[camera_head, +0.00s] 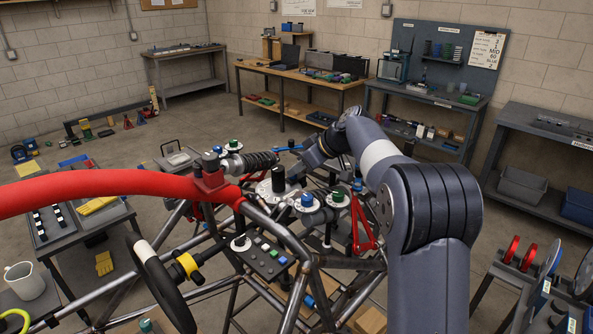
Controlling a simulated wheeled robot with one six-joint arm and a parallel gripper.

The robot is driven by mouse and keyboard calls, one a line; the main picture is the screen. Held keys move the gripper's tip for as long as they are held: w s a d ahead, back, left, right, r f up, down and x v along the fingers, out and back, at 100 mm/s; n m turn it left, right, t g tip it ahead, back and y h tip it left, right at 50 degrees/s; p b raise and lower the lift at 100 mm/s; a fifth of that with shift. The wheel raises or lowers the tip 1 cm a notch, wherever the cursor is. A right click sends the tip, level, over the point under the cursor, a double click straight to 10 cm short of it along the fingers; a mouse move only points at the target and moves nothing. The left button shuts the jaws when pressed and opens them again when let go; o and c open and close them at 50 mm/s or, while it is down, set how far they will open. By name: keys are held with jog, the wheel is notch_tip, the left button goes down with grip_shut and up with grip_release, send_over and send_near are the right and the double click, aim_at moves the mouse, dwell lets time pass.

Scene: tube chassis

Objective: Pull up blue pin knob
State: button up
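A blue knob (307,200) sits on a round white disc near the middle of the tube chassis (290,228). Green knobs on similar white discs stand close by, one just to its right (338,197). A black upright knob (278,179) stands to its left. A smaller blue part (357,185) shows further right, beside my arm. My arm rises at the right and bends over at the back, so my gripper (309,161) is behind and above the blue knob, apart from it. The fingers are small and dark, and their opening is not clear.
A red curved tube (120,186) crosses the left side. A black-and-white steering wheel (158,283) and a button panel (264,257) are in front. A red triangular bracket (362,226) stands right of the knobs. Workbenches (300,75) line the back wall.

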jog(key=shift+x, duration=0.9)
jog(key=shift+c, duration=0.2)
grip_shut()
